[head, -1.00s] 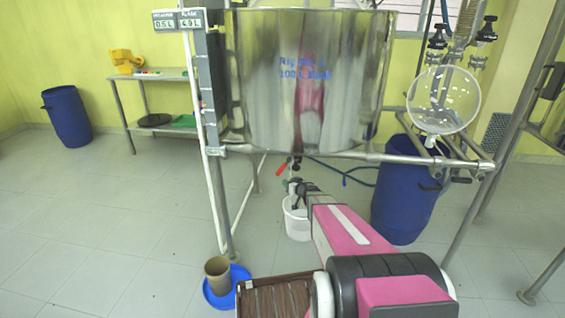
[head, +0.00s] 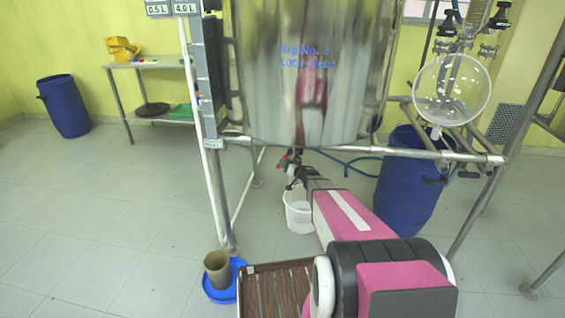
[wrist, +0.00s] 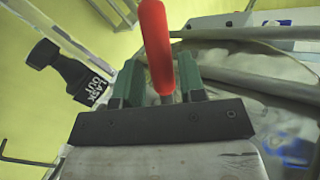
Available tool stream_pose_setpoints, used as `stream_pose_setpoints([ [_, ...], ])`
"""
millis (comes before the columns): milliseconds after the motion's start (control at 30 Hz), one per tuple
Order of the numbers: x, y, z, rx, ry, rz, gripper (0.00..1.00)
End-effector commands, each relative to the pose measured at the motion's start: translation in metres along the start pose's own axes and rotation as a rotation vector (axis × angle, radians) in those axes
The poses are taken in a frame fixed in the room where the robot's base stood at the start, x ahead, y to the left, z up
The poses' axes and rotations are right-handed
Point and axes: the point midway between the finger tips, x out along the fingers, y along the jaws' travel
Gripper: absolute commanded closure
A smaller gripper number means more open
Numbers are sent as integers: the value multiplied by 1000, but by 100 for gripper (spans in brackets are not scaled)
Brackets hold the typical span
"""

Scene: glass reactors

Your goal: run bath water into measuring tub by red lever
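The bath (head: 310,90) is a large shiny steel vessel with blue lettering, on a steel frame. The red lever (head: 283,162) sits on the outlet below it. The measuring tub (head: 298,215) is a white bucket on the floor under the outlet, partly hidden by my arm. My gripper (head: 293,176) is at the outlet, close by the lever. In the wrist view the red lever (wrist: 156,45) stands between my gripper's green fingers (wrist: 162,82). They look parted around it; contact is unclear. The water level in the tub cannot be made out.
A black handle with white lettering (wrist: 62,68) is left of the fingers in the wrist view. A blue drum (head: 408,185) and a glass flask (head: 450,92) are right of the bath. A brown cup (head: 217,268) stands on a blue dish (head: 220,292).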

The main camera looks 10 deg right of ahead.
Motion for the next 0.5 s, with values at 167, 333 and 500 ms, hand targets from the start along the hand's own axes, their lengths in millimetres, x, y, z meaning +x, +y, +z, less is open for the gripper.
stream_pose_setpoints([
  [167,23,1,1,-1,-1,0,63],
  [333,28,0,0,0,-1,1,63],
  [500,27,0,0,0,-1,1,66],
])
